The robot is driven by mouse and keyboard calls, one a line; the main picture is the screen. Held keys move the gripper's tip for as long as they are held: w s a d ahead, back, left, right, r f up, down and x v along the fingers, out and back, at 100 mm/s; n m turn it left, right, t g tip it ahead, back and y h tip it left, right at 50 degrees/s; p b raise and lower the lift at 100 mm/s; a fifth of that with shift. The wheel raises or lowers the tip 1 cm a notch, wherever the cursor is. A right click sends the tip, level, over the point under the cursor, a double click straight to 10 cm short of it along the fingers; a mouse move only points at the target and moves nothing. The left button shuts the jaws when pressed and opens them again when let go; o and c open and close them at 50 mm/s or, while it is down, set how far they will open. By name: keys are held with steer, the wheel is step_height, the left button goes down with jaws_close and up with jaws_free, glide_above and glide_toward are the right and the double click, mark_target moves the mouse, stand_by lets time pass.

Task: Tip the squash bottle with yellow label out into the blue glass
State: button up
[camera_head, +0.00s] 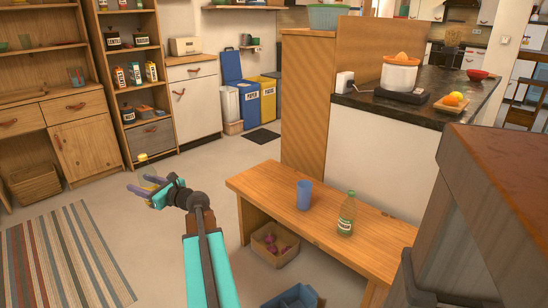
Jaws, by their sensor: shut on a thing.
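My gripper (140,189), with purple fingers, is held out over the floor left of the bench. A green bottle (346,215) with a pale label stands upright on the bench, right of the glass.
The wooden bench (275,184) has crates beneath it. Shelves (135,52) with several labelled containers stand at the back left. A striped rug (62,258) lies at left. A counter (425,116) is at right.

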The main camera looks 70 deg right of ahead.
steer(key=s+d+m+g+h, duration=0.2)
steer(key=s+d+m+h, duration=0.25)
steer(key=s+d, duration=0.75)
steer(key=s+d+m+g+h, duration=0.3)
steer(key=s+d, duration=0.8)
steer(key=s, duration=0.4)
steer(key=s+d+m+g+h+b, duration=0.1)
steer(key=s+d+m+g+h, duration=0.3)
steer(key=s+d, duration=0.8)
steer(key=s+g+h, duration=0.1)
steer(key=s+h, duration=0.1)
steer(key=s, duration=0.2)
steer(key=shift+s+r+g, duration=0.15)
steer(key=shift+g, duration=0.25)
steer(key=shift+f+m, duration=0.2)
steer(key=shift+m, duration=0.05)
